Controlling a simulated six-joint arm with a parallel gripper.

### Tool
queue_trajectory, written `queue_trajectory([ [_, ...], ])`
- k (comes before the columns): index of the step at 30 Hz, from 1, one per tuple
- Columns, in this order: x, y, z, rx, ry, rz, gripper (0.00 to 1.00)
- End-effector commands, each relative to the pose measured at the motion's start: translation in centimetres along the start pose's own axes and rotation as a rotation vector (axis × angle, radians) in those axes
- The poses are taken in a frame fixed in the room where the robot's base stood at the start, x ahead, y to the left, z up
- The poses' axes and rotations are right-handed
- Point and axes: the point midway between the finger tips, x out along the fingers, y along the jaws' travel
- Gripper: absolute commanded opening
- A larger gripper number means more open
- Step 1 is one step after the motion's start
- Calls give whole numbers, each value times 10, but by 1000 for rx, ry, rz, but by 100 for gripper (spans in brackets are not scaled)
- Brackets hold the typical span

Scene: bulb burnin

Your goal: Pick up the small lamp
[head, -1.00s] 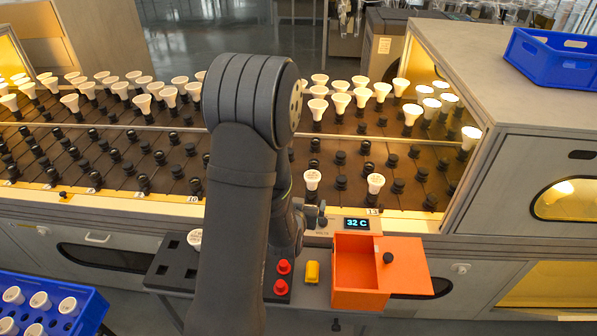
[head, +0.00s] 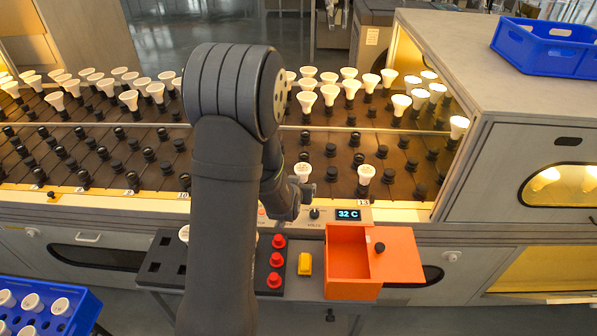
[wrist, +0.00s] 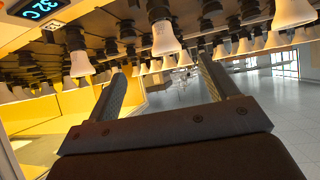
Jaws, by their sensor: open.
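Many white reflector lamps stand in black sockets on the dark rack. Two lone ones are in the front row, a left lamp (head: 303,172) and a right lamp (head: 366,174); I cannot tell which lamp is the small one. My gripper (head: 307,191), partly hidden by my arm, is just in front of the left lamp. In the wrist view, which is upside down, my gripper (wrist: 160,78) is open with nothing between its fingers. A lamp (wrist: 163,38) shows beyond the gap, apart from the fingers, and another lamp (wrist: 80,62) is to its left.
A control panel with a "32 C" display (head: 348,214) lies at the rack's front edge. A blue crate (head: 84,318) of lamps is at lower left.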

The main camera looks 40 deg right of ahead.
Motion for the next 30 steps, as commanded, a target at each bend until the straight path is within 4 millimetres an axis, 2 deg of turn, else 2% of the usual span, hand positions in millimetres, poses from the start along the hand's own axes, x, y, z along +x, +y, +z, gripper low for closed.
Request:
queue_trajectory([
  [3,19,2,-21,-3,-99,6,79],
  [9,33,4,-54,-2,-280,7,79],
  [13,32,3,-78,-1,-397,2,79],
  [18,22,1,-106,0,-524,-10,79],
  [25,12,0,-119,0,-608,-20,79],
  [30,28,-1,-107,0,-616,-21,79],
])
